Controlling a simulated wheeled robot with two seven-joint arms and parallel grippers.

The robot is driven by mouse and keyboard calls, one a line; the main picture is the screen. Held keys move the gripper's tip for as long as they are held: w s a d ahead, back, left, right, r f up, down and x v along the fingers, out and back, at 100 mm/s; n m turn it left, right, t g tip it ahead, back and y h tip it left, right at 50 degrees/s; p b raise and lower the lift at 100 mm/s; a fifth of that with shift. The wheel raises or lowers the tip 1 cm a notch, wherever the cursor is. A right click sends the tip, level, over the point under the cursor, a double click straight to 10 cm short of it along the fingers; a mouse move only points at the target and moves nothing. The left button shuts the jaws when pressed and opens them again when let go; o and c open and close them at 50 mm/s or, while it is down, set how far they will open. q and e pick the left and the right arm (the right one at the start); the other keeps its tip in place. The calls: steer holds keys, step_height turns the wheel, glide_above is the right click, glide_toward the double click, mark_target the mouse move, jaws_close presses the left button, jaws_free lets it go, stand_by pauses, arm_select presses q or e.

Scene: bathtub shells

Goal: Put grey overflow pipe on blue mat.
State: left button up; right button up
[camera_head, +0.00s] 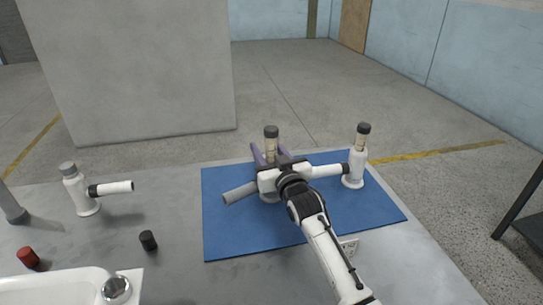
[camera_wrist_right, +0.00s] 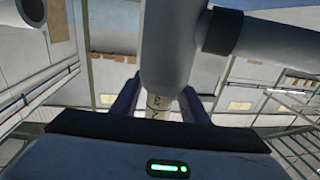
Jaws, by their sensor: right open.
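The grey overflow pipe (camera_head: 240,192) stands upright on the blue mat (camera_head: 235,236), with its side tube pointing left. Its dark cap and beige neck rise behind my right gripper (camera_head: 270,154), which hides much of its body. The right gripper is open, with one purple finger on each side of the pipe's neck. In the right wrist view, the pipe body (camera_wrist_right: 170,45) and its labelled neck show between the open fingers (camera_wrist_right: 160,103). Whether the fingers touch it I cannot tell. My left gripper is not in view.
A white overflow pipe (camera_head: 354,170) stands on the mat's right part, its side tube pointing left. Another white one (camera_head: 76,190) stands on the grey table at left. A red cap (camera_head: 28,257), a black cap (camera_head: 148,240) and a white tub (camera_head: 55,287) are at front left.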

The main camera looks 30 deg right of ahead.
steer(key=s+a, duration=0.1)
steer(key=s, duration=1)
steer(key=shift+s+a, duration=0.25)
steer(key=shift+s, duration=0.05)
